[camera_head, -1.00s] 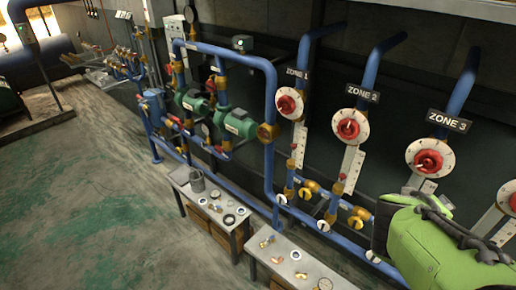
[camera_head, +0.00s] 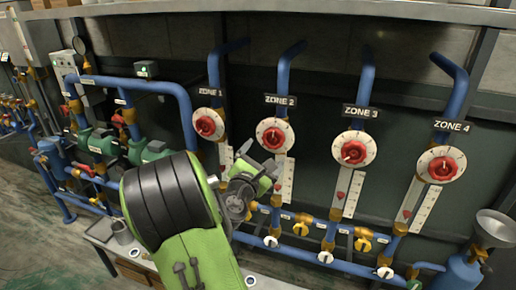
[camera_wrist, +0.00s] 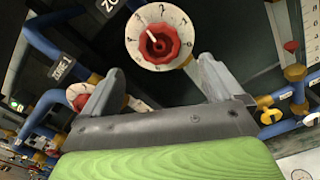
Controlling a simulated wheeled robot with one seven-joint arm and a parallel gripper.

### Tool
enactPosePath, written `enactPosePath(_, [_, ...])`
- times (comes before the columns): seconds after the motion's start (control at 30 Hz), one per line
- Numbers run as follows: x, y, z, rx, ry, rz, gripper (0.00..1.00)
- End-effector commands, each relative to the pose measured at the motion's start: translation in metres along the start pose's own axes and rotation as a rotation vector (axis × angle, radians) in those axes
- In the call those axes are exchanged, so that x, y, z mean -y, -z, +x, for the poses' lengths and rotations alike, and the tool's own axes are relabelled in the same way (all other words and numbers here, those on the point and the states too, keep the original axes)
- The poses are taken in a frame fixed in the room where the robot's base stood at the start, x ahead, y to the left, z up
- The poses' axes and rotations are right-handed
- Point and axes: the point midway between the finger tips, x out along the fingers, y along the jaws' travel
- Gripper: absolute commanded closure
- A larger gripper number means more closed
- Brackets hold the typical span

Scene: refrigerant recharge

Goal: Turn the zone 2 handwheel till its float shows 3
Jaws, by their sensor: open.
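The zone 2 handwheel, a red knob on a white numbered dial (camera_head: 270,135), is on the wall in the head view under the ZONE 2 label (camera_head: 281,100). Its white scale (camera_head: 284,180) hangs below, partly behind my gripper; I cannot read the float's value. My gripper (camera_head: 258,168) is just below and left of the dial, clear of it. In the wrist view the gripper (camera_wrist: 160,88) is open and empty, its fingers spread below the red handwheel (camera_wrist: 160,42). A scale with a red float (camera_wrist: 291,46) stands to the right there.
The zone 1 handwheel (camera_head: 206,124) is left; zone 3 (camera_head: 353,149) and zone 4 (camera_head: 440,165) handwheels are right. Blue pipes with yellow valve handles (camera_head: 363,245) run below. A funnel-topped blue vessel (camera_head: 462,270) stands lower right. A bench (camera_head: 100,232) is lower left.

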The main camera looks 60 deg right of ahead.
Motion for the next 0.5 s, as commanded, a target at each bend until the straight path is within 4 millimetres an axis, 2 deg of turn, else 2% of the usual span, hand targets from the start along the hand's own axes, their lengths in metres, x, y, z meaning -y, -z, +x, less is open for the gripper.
enactPosePath(0.5, [-0.001,-0.003,0.063,0.000,0.003,0.002,0.06])
